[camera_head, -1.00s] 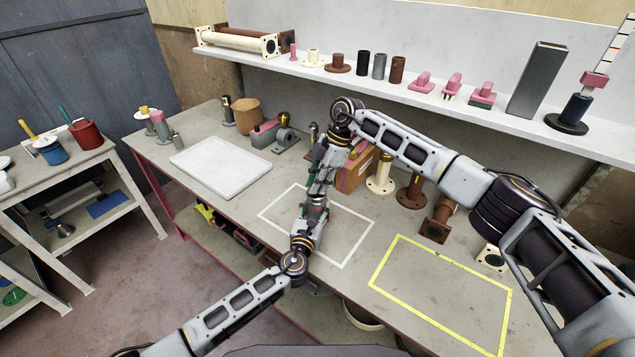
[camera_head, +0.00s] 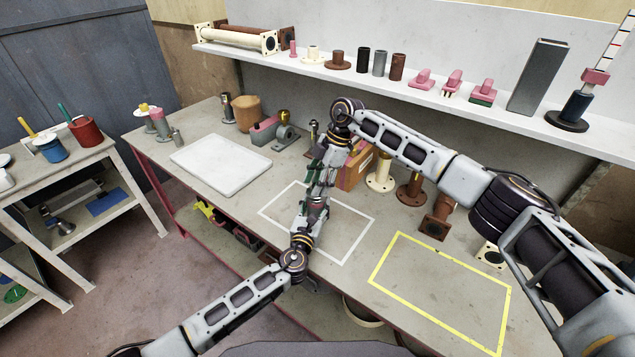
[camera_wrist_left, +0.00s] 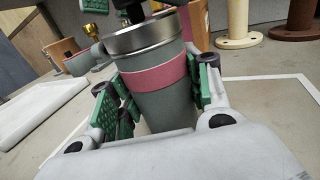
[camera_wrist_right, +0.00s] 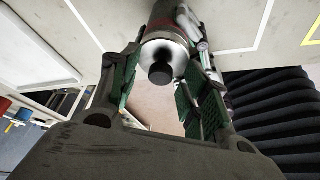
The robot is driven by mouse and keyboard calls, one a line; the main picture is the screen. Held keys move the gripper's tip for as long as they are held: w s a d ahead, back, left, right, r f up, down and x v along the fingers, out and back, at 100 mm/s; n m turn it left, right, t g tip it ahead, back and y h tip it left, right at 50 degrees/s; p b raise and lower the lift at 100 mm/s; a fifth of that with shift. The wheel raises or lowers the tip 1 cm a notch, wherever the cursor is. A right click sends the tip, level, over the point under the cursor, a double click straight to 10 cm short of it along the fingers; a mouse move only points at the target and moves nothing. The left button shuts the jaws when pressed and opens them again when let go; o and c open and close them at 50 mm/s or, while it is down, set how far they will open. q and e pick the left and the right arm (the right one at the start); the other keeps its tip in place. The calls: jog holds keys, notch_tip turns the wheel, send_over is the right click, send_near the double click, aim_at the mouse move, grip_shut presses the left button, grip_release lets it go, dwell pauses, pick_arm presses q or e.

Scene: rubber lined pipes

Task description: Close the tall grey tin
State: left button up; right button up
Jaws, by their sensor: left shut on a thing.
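The tall grey tin (camera_wrist_left: 155,105) with a pink band stands nearly upright, slightly tilted, in the left wrist view. My left gripper (camera_head: 308,217) is shut on its body, with green pads on both sides. A silver lid (camera_wrist_right: 163,52) with a black knob (camera_wrist_right: 161,74) shows at the tin's top in the right wrist view. The knob also shows in the left wrist view (camera_wrist_left: 131,10). I cannot tell whether the lid is fully seated. My right gripper (camera_head: 320,188) is above the tin, its fingers apart on either side of the lid and knob.
The tin is over the white-outlined area (camera_head: 348,258) of the bench. A white tray (camera_head: 220,165) lies left, a yellow-outlined area (camera_head: 440,290) right. Flanged pipes (camera_head: 381,175) and a brown box (camera_head: 358,170) stand behind my right arm. A shelf (camera_head: 440,98) runs along the back.

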jog(key=shift+r, duration=0.1)
jog(key=v, duration=1.2)
dwell(0.4)
pick_arm(q)
jog(key=o, duration=1.5)
jog(key=shift+s, duration=0.15)
jog(key=shift+v, duration=5.85)
